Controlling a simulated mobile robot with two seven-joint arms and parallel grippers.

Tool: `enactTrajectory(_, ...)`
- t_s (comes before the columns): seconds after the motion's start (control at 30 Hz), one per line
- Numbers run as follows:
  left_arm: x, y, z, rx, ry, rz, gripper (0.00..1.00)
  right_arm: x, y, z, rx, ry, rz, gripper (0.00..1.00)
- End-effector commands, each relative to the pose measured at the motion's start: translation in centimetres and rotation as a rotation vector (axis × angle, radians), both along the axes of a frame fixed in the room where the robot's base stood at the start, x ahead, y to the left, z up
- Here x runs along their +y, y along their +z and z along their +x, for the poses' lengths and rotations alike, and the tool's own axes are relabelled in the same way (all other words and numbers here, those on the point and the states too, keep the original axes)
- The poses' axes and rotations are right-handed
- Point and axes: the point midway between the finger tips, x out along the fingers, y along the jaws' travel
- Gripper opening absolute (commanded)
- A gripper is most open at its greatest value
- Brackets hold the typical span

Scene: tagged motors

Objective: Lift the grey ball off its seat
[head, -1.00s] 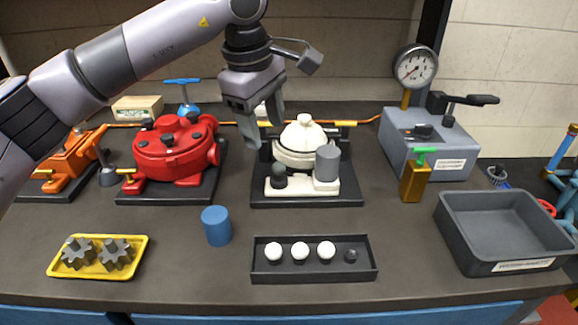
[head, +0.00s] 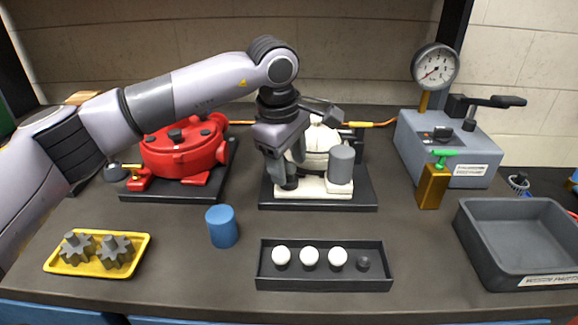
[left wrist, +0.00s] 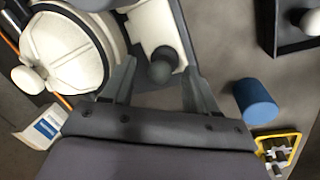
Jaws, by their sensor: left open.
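The dark grey ball (left wrist: 163,64) sits on its seat at the front left of the white motor (head: 326,140), on the white base. In the left wrist view it shows between the two fingers of my left gripper (left wrist: 160,72), which is open. In the head view the left gripper (head: 288,172) points down over the ball, and its fingers partly hide the ball (head: 290,183). The fingers are spread around the ball; I cannot tell whether they touch it. My right gripper is not in view.
A grey cylinder (head: 341,165) stands right of the ball on the same base. A black tray (head: 325,284) in front holds white balls and one dark piece. A blue cylinder (head: 222,227), red motor (head: 180,155), yellow tray (head: 88,268) and grey bin (head: 520,240) stand around.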

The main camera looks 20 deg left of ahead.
Motion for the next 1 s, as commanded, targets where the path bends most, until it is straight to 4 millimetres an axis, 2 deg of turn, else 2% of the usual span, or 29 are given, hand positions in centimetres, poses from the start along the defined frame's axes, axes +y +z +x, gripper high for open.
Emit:
enactTrajectory(0.13, 0.0, 0.0, 0.0, 0.0, 0.0, 0.0, 0.58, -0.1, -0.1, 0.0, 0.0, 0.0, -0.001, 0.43)
enactTrajectory(0.17, 0.0, 0.0, 0.0, 0.0, 0.0, 0.0, 0.55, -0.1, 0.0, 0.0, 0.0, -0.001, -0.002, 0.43)
enactTrajectory(0.33, 0.0, 0.0, 0.0, 0.0, 0.0, 0.0, 0.0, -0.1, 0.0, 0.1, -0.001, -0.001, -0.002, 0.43)
enactTrajectory(0.77, 0.0, 0.3, 0.0, -0.001, 0.0, 0.0, 0.0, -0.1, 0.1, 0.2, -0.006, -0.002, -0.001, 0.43)
enactTrajectory(0.87, 0.0, 0.9, 0.0, -0.001, 0.0, 0.0, 0.0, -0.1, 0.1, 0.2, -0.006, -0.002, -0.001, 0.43)
enactTrajectory(1.0, 0.0, 2.8, 0.0, -0.003, 0.0, -0.001, 0.0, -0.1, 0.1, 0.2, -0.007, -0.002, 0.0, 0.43)
